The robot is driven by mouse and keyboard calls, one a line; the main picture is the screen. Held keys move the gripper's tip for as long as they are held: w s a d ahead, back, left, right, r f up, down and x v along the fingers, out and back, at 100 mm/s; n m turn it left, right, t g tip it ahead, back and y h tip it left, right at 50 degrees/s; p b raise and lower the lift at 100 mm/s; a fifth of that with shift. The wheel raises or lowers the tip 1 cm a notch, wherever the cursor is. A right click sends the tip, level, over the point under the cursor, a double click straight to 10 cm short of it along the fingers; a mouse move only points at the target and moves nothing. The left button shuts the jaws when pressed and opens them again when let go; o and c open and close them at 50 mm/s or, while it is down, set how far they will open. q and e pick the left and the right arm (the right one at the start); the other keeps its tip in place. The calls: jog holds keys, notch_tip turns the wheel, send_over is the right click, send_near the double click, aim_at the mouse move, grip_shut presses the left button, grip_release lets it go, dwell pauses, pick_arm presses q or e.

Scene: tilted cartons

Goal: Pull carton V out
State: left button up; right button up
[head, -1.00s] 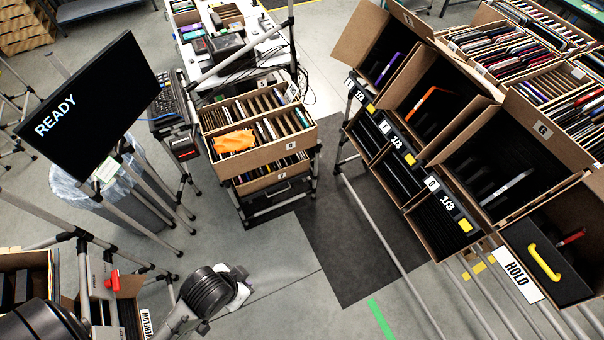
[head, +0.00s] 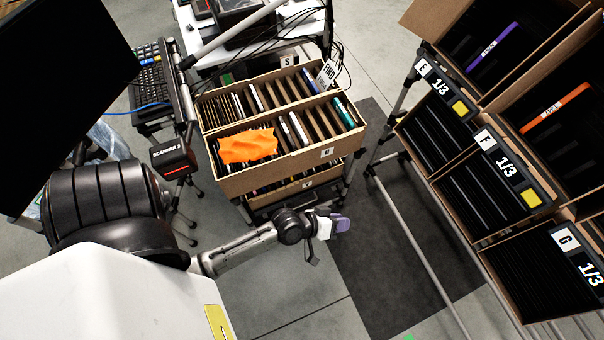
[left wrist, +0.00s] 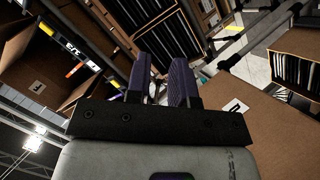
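Carton V (head: 289,190) is the brown lower carton on the cart, under the upper cartons. Only its front strip with a small label (head: 308,184) and part of its contents show. My left gripper (head: 340,225), with purple fingertips, is in front of the cart, below and right of carton V's front, apart from it in the head view. In the left wrist view its two fingers (left wrist: 161,82) stand apart with nothing held between them. A brown carton face (left wrist: 275,135) with a label is close at the right there; I cannot tell which carton. My right gripper is not in view.
The upper front carton (head: 290,165) holds upright items and an orange cloth (head: 248,145). A rack with cartons E (head: 440,130), F and G stands at the right. A scanner (head: 172,157) and keyboard are left of the cart.

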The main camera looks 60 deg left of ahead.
pick_arm(q)
jog(key=w+a+f+n+t+y+b, duration=0.2)
jog(key=f+n+b, duration=0.1)
jog(key=f+b, duration=0.3)
jog(key=w+a+f+n+t+y+b, duration=0.1)
jog(key=f+n+b, duration=0.2)
jog(key=f, duration=0.5)
jog(key=n+g+y+b, duration=0.8)
jog(key=n+y+b, duration=0.6)
jog(key=n+b, duration=0.75)
send_near(303, 204)
jog(key=shift+w+a+f+m+b, duration=0.5)
jog(key=shift+w+a+b, duration=0.2)
jog(key=shift+a+b, duration=0.65)
jog(key=shift+w+a+f+m+b, duration=0.45)
jog(key=shift+w+a+b, duration=0.25)
jog(key=shift+a+b, duration=0.65)
jog(key=shift+w+a+f+m+b, duration=0.45)
jog(key=shift+w+a+b, duration=0.45)
jog(key=shift+a, duration=0.75)
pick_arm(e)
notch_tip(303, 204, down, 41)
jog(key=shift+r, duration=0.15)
pick_arm(q)
jog(key=shift+s, duration=0.15)
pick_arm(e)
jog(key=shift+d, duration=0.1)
pick_arm(q)
jog(key=shift+c, duration=0.2)
